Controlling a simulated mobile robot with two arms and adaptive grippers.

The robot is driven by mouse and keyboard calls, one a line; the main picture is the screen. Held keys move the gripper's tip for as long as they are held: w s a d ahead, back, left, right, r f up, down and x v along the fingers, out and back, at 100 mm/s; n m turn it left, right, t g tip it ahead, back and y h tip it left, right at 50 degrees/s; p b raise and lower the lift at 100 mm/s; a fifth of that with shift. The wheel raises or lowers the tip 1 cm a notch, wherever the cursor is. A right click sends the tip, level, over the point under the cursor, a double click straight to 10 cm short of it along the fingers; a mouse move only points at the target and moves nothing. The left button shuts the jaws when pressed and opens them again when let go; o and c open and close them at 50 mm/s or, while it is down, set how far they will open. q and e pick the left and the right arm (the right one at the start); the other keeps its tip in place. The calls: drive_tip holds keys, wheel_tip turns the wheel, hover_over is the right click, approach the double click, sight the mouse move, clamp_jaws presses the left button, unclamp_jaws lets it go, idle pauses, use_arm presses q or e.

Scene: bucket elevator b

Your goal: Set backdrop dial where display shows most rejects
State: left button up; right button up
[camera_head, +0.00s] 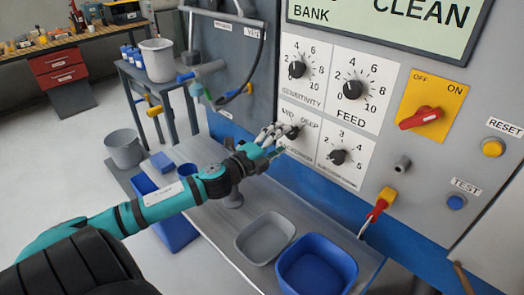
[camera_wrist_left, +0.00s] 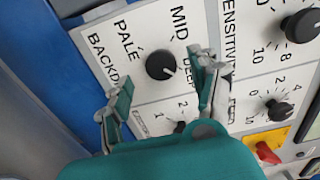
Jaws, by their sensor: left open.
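The backdrop dial (camera_head: 292,132) is a black knob on a white plate on the grey panel, partly hidden by my fingers. In the left wrist view the dial (camera_wrist_left: 161,65) shows clearly with PALE, MID and DEEP around it; its exact pointer setting is hard to tell. My left gripper (camera_head: 275,137) is open in front of it. In the left wrist view the fingers of the left gripper (camera_wrist_left: 162,73) stand on either side of the dial, with no clear contact. The display (camera_head: 385,22) is cut off at the top; BANK and CLEAN show. My right gripper is out of view.
Sensitivity (camera_head: 297,69) and feed (camera_head: 353,89) knobs are above, and another knob (camera_head: 338,157) is beside the dial. A red switch (camera_head: 422,117) is at right. Grey (camera_head: 243,245) and blue (camera_head: 328,287) bins sit below on the ledge.

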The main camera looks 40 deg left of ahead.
use_arm(q)
drive_tip(key=s, duration=0.7)
drive_tip(key=shift+s+a, duration=0.3)
drive_tip(key=shift+s, duration=0.1)
drive_tip(key=shift+s, duration=0.1)
